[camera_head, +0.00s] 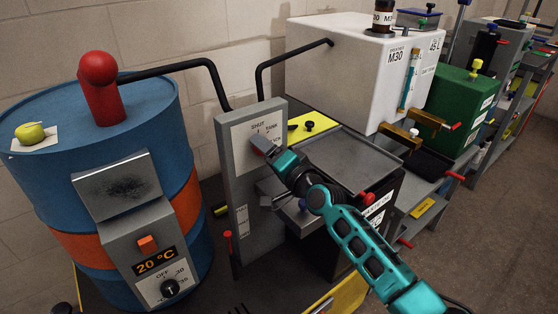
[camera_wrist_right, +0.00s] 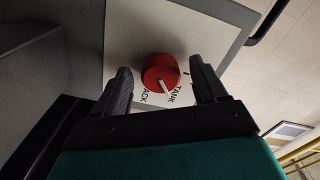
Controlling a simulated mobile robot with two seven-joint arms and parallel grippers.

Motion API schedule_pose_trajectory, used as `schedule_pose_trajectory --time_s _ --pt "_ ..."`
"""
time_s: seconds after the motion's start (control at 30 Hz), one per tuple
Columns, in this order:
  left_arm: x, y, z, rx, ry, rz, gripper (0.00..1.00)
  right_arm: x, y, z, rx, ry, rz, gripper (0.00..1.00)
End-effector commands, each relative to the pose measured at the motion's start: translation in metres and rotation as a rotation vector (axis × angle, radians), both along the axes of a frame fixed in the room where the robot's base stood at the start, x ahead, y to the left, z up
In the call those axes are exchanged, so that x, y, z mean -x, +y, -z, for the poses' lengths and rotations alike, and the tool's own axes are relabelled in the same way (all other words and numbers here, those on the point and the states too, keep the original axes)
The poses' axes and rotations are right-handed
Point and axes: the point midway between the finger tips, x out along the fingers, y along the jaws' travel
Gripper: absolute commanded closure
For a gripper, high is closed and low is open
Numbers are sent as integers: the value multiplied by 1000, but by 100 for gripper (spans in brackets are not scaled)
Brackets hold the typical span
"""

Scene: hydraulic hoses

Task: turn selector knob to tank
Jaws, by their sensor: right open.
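The red selector knob (camera_wrist_right: 160,73) shows in the right wrist view on a pale label plate. Its white pointer line points down, between the printed words "TANK" and "...ACK". My right gripper (camera_wrist_right: 163,84) is open, with one finger on each side of the knob and a visible gap to it on both sides. In the head view the selector panel (camera_head: 240,180) is a grey upright post with a white label reading "SHUT" and "TANK". My right gripper (camera_head: 264,146) is in front of that label and hides the knob there. My left gripper is not in view.
A blue and orange drum (camera_head: 60,170) with a temperature box stands left of the panel. A metal tray bench (camera_head: 340,165) is close on the right, under my right arm. A white M30 tank (camera_head: 340,70) and a green box (camera_head: 455,105) stand behind.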

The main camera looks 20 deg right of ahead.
Motion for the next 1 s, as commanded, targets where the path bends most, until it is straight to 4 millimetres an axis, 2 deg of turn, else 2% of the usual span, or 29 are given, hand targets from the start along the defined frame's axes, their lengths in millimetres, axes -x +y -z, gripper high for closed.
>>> schedule_pose_trajectory --time_s 0.23,0.4,0.6,0.8,1.0 --pt "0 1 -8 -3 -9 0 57 38 -16 0 2 3 1 29" --pt "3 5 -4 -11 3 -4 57 71 -29 0 1 3 0 29" --pt "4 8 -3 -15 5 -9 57 102 -42 1 3 3 1 29" --pt "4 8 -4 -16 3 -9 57 115 -47 0 2 2 0 29" --pt "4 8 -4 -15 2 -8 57 116 -48 0 0 1 0 29"
